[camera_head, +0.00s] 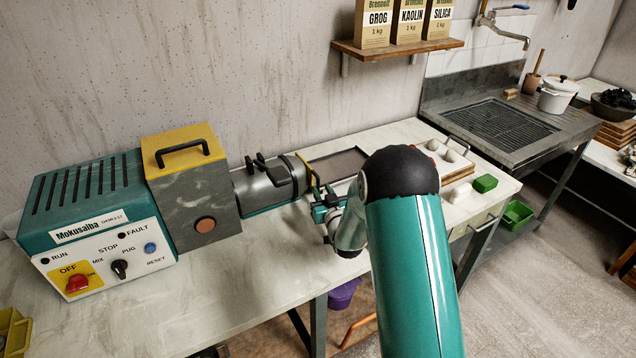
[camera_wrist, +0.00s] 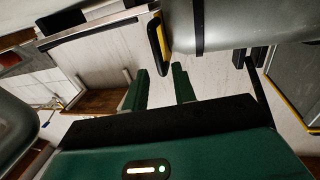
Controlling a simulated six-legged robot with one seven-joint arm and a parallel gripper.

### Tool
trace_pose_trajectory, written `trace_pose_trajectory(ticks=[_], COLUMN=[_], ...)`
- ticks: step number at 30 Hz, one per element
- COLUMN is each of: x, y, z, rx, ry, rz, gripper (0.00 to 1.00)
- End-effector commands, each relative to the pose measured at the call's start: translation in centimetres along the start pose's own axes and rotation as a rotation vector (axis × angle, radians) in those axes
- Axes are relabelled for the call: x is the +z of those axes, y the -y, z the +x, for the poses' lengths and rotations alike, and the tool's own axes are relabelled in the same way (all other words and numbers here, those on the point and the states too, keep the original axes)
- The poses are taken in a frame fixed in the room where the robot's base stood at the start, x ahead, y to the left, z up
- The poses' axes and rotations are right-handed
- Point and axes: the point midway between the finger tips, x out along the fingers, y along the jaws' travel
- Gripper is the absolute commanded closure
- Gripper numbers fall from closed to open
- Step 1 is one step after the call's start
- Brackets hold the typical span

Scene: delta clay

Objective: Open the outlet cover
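The clay machine's metal barrel (camera_head: 265,187) lies level on the bench, with its outlet end to the right. The outlet cover (camera_head: 309,172) shows as a thin yellow-edged plate at that end and looks shut against it. In the wrist view the yellow-edged cover (camera_wrist: 159,44) stands at the end of the grey barrel (camera_wrist: 250,22). My gripper (camera_head: 324,207) is just in front of and beside the outlet end, partly hidden by my arm. In the wrist view my gripper's two green fingers (camera_wrist: 161,84) are apart with nothing between them. The cover's edge is just beyond the fingertips; I see no clear contact.
The control box (camera_head: 100,225) and yellow-topped hopper (camera_head: 183,160) stand at the left of the bench (camera_head: 240,300).

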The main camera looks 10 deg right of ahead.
Motion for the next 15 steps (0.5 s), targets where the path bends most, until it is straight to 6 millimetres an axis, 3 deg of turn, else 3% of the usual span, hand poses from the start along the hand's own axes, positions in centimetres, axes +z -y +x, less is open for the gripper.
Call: trace_pose_trajectory(ticks=[6, 15], x=[0.0, 0.0], y=[0.0, 0.0], z=[3.8, 5.1], rx=[0.000, 0.000], ry=[0.000, 0.000], rz=[-0.001, -0.001], gripper=[0.73, 0.73])
